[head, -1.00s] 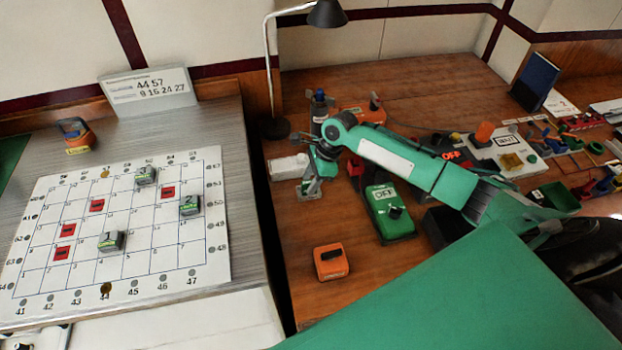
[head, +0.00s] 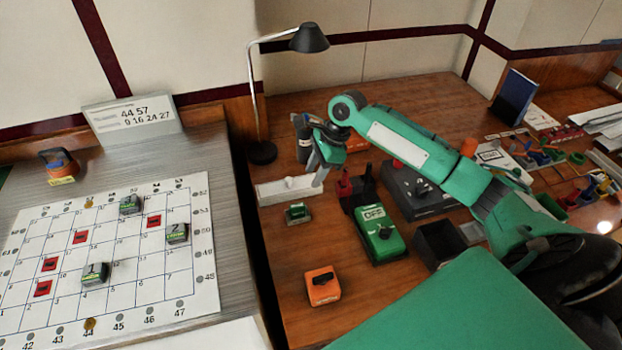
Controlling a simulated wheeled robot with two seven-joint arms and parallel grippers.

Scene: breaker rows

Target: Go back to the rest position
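My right gripper (head: 319,172) hangs at the end of the green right arm, above the back left part of the wooden desk. Its fingers point down, look apart and hold nothing that I can see. A small green-topped block (head: 298,213) stands on the desk below and to the left of the fingers, apart from them. My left gripper is not in view.
A green OFF box (head: 380,238), an orange switch block (head: 322,289) and a dark open box (head: 440,246) stand on the desk. A lamp (head: 262,152) rises behind. At left lies a white grid board (head: 130,279) with several blocks.

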